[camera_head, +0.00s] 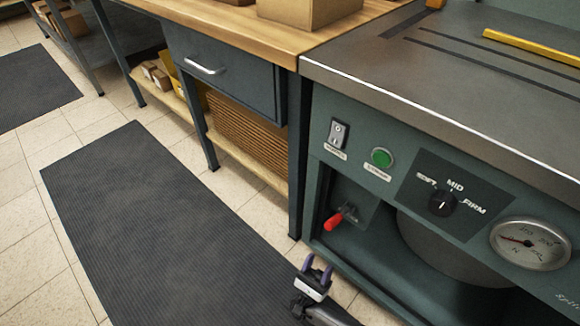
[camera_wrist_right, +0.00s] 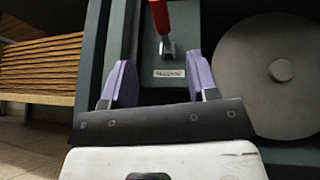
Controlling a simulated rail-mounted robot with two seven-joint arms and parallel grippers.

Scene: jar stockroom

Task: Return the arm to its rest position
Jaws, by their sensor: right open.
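My right gripper (camera_head: 318,268) is low in the head view, in front of the green machine (camera_head: 330,170) and below its red-handled lever (camera_head: 334,221). Its two purple fingers stand apart with nothing between them. In the right wrist view the open right gripper (camera_wrist_right: 162,85) faces the machine front. The red lever (camera_wrist_right: 159,16) is beyond the fingertips, and a small label plate (camera_wrist_right: 169,73) shows between the fingers. The gripper looks apart from the lever. My left gripper is not in view.
The machine front carries a rocker switch (camera_head: 338,133), a green button (camera_head: 381,157), a SOFT/MID/FIRM knob (camera_head: 442,203) and a gauge (camera_head: 530,243). A wooden-topped workbench (camera_head: 240,30) adjoins it on the left. A dark floor mat (camera_head: 150,220) lies clear on the tiles.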

